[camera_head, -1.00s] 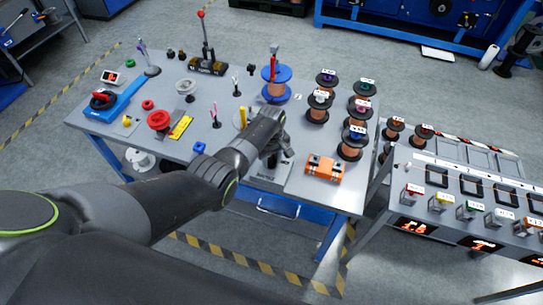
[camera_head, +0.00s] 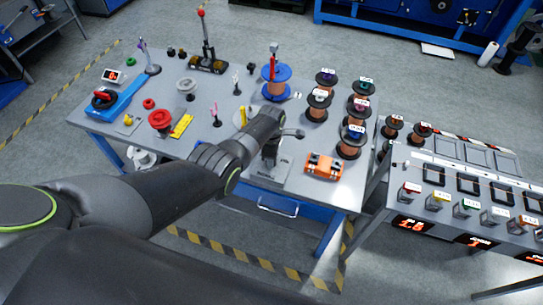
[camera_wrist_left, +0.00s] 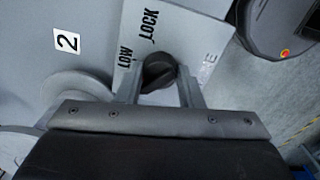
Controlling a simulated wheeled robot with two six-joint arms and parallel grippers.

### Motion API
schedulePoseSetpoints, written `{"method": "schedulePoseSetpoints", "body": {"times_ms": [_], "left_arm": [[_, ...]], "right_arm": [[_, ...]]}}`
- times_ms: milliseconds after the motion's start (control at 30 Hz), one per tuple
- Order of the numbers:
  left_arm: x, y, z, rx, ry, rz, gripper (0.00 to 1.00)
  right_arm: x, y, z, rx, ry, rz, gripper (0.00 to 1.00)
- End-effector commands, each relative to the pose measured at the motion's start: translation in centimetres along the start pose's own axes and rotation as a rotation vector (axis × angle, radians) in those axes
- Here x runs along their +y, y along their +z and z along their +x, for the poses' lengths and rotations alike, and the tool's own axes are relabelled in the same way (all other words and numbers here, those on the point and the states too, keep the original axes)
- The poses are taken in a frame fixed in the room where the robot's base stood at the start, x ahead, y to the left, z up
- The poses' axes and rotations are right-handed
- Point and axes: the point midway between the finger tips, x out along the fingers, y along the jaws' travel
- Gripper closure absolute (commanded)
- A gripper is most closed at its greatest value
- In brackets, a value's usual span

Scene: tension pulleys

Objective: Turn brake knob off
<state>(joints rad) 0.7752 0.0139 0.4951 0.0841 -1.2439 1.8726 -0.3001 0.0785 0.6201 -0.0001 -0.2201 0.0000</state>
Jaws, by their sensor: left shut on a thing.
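The brake knob (camera_wrist_left: 158,72) is a small black knob on a light plate (camera_wrist_left: 190,25) in the left wrist view. The plate carries the words LOCK and LOW, and a third grey label partly covered by a finger. My left gripper (camera_wrist_left: 160,80) has one finger on each side of the knob and is shut on it. In the head view my left gripper (camera_head: 270,155) is at the front of the grey table, left of an orange block; my arm hides the knob there. My right gripper is not in view.
The orange block (camera_head: 323,166) sits close to the right of the gripper. Copper wire spools (camera_head: 352,140) stand behind it. A blue spool (camera_head: 276,82), a red knob (camera_head: 160,120) and a lever (camera_head: 205,45) stand farther back. A second table (camera_head: 470,190) is at the right.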

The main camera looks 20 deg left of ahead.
Motion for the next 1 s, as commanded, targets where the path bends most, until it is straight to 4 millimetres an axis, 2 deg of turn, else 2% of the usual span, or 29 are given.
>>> {"method": "schedulePoseSetpoints", "body": {"times_ms": [400, 967, 1000], "left_arm": [[0.23, -0.15, -0.18, 0.003, 0.006, -0.187, 0.89], [0.22, -0.19, -0.14, 0.003, 0.005, -0.213, 0.89], [0.21, -0.19, -0.14, 0.003, 0.005, -0.213, 0.61]], "right_arm": [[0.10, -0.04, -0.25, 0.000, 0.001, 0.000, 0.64], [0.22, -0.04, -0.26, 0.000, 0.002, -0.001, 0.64], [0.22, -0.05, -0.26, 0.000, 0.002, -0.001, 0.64]]}}
